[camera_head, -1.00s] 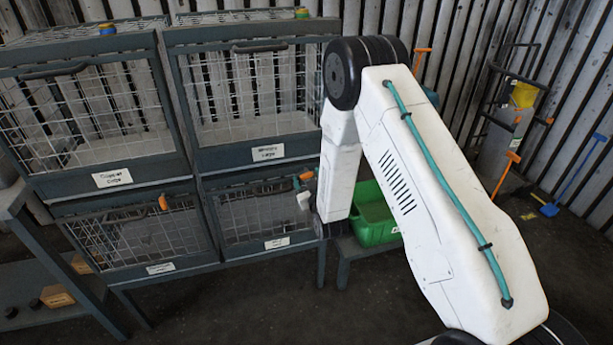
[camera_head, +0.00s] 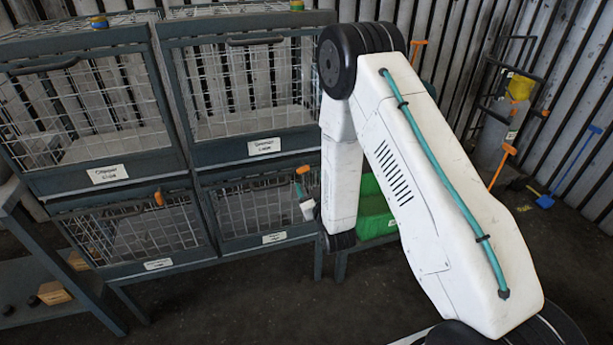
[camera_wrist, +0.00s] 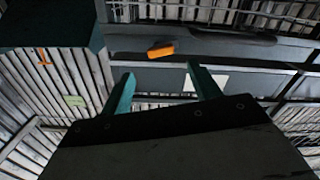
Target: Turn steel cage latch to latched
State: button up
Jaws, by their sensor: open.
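An orange cage latch (camera_head: 302,170) is at the upper right of the lower right cage (camera_head: 262,208), partly beside my arm. An orange latch (camera_wrist: 160,49) also shows in the wrist view, just beyond my fingertips. My gripper (camera_wrist: 158,76) is open, its two teal fingers apart and nothing between them. It points at the latch and looks apart from it. In the head view my forearm hides most of the gripper. A dark handle bar (camera_wrist: 232,45) lies beside the latch in the wrist view. The cage labels are too blurred to read surely.
Another orange latch (camera_head: 159,198) is on the lower left cage (camera_head: 130,236). Two upper cages (camera_head: 85,120) (camera_head: 245,95) stand above, with knobs on top. A green bin (camera_head: 375,210) sits right of the cages, behind my arm. The floor in front is clear.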

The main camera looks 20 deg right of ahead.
aim_at(303, 170)
jog(key=w, duration=0.7)
jog(key=shift+a, duration=0.1)
jog(key=c, duration=1)
